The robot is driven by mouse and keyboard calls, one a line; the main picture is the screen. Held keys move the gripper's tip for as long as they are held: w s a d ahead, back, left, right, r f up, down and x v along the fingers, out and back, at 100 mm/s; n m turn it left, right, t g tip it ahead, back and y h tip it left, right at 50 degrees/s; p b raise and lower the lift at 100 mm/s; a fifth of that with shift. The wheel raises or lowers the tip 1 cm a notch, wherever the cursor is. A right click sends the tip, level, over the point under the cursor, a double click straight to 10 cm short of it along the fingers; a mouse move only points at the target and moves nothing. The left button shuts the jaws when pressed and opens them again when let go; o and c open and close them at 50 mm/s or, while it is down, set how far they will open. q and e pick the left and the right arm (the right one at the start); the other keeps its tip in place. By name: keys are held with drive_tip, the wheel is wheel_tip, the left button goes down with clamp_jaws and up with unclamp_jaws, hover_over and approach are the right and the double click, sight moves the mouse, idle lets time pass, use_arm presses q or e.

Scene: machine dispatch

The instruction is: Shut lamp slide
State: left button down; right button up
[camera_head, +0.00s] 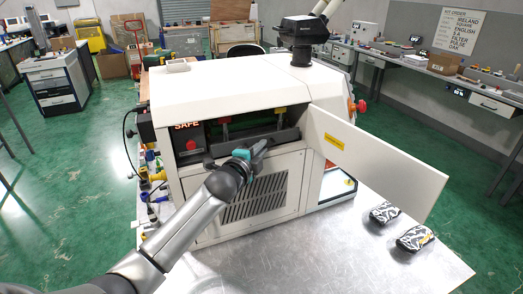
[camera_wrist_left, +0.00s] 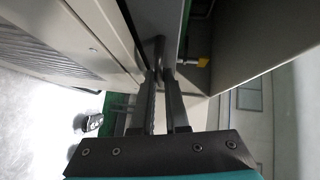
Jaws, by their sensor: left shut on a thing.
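The white machine (camera_head: 215,88) stands on a metal table with its front compartment open. A dark grey slide (camera_head: 284,135) lies along the lower edge of the opening; I take it to be the lamp slide. My left gripper (camera_head: 262,145) reaches to the front of it from below. In the left wrist view, the two dark fingers of the gripper (camera_wrist_left: 160,76) are close together on a thin dark part at the slide's front. The fingers hide much of that part. My right gripper is in neither view.
The machine's white door (camera_head: 375,160) stands wide open to the right of the opening. A red knob (camera_head: 191,144) sits beside a SAFE label at the opening's left. Two black-and-white patterned items (camera_head: 414,238) lie on the table (camera_head: 330,255) at right. The table front is clear.

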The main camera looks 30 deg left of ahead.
sight(256, 141)
use_arm(q)
drive_tip(key=shift+w+a+b, duration=0.3)
drive_tip(key=shift+w+a, duration=0.8)
drive_tip(key=shift+a, duration=0.15)
drive_tip(key=shift+a+r, duration=0.1)
drive_tip(key=c, duration=0.9)
unclamp_jaws()
drive_tip(key=shift+c, duration=0.2)
drive_tip(key=shift+f, duration=0.2)
